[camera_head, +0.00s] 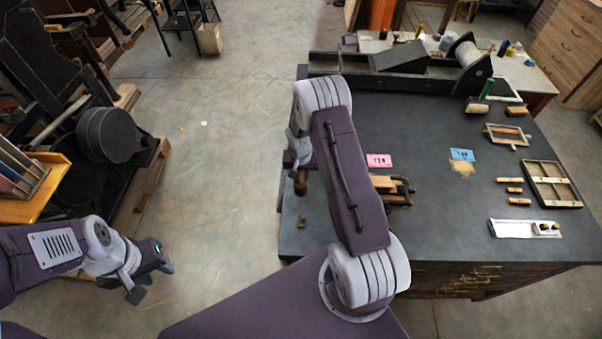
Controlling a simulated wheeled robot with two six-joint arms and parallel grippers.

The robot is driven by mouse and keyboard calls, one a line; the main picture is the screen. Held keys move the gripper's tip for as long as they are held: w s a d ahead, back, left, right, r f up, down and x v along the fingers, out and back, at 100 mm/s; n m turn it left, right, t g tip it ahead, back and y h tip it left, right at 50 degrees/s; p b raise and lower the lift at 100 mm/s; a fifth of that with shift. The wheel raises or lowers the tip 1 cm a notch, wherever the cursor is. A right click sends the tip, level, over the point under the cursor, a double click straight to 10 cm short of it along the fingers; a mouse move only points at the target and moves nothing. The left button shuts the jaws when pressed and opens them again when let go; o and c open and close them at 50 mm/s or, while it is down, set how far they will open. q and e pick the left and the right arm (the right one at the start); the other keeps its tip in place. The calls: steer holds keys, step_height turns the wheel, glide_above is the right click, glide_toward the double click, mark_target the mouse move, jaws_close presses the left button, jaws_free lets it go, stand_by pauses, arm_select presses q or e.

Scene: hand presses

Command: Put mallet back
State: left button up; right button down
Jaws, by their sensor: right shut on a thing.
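My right gripper (298,165), partly hidden by my own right arm, is over the left edge of the dark table (240,0). It is shut on a small reddish-brown wooden thing (300,184), which looks like the mallet. Most of its shape is hidden, and I cannot tell whether it touches the table. My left gripper (150,284) is open and empty over the floor at lower left, well away from the table.
A pink card (379,160), a blue card (462,155), wooden blocks (514,190) and a frame (552,184) lie further right. A press (400,65) stands along the back. The table's front middle is clear.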

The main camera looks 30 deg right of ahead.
steer(key=shift+f, duration=0.35)
steer(key=shift+w+f, duration=0.1)
steer(key=shift+w, duration=0.05)
steer(key=shift+f+b, duration=0.2)
steer(key=shift+b, duration=0.1)
steer(key=c, duration=1.2)
jaws_free()
steer(key=shift+r, duration=0.1)
steer(key=shift+c, duration=0.2)
steer(key=shift+r, duration=0.1)
